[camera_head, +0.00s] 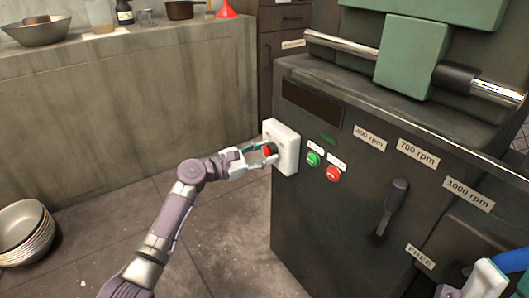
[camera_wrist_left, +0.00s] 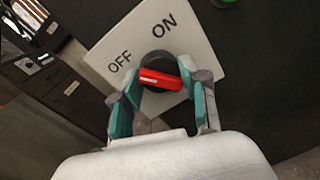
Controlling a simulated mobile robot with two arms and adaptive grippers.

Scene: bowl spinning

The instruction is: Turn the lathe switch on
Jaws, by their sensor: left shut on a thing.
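The lathe switch is a white box (camera_head: 283,140) on the left edge of the lathe's dark front. In the left wrist view its white plate (camera_wrist_left: 188,50) carries OFF at left and ON at upper right. A red knob (camera_wrist_left: 160,78) on a round black base sits below these words, its bar lying nearly crosswise in the picture. My left gripper (camera_head: 262,153) is at the switch, its green-grey fingers on either side of the knob and shut on it. My right gripper (camera_head: 487,281) shows only partly at the lower right; its fingers are unclear.
A green button (camera_head: 313,159) and a red button (camera_head: 333,174) sit right of the switch. A dark lever (camera_head: 392,206) is further right, among rpm labels. A concrete counter (camera_head: 130,110) stands behind. Stacked bowls (camera_head: 25,232) are on the floor at left; the floor between is clear.

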